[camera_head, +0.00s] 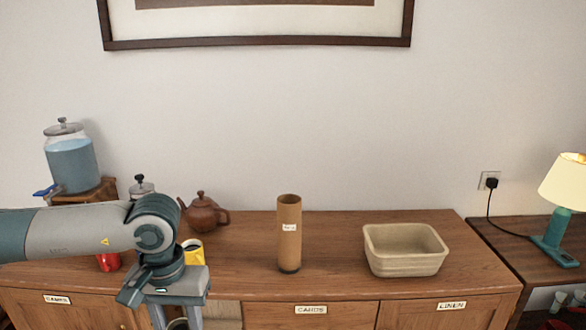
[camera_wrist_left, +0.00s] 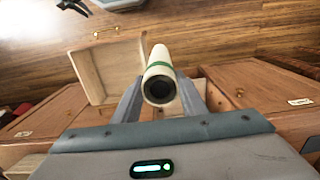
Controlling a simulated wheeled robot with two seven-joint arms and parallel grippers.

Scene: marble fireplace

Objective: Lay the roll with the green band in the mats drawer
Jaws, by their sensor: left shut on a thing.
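The roll with the green band (camera_wrist_left: 160,72) is a pale tube with a dark open end facing the left wrist camera. My left gripper (camera_wrist_left: 163,100) is shut on it, one finger on each side. In the head view my left gripper (camera_head: 180,312) is low in front of the cabinet, its fingertips cut off by the bottom edge. A pale open drawer (camera_wrist_left: 88,70) shows beyond and left of the roll in the wrist view; the roll overlaps its right side. I cannot read a label on it. My right gripper is not in view.
On the cabinet top (camera_head: 335,265) stand a tall brown tube (camera_head: 289,240), a beige basin (camera_head: 405,265), a brown teapot (camera_head: 203,214), a yellow mug (camera_head: 193,249) and a red item (camera_head: 108,262). Front labels include one reading LINEN (camera_head: 452,305). A lamp (camera_head: 560,210) stands right.

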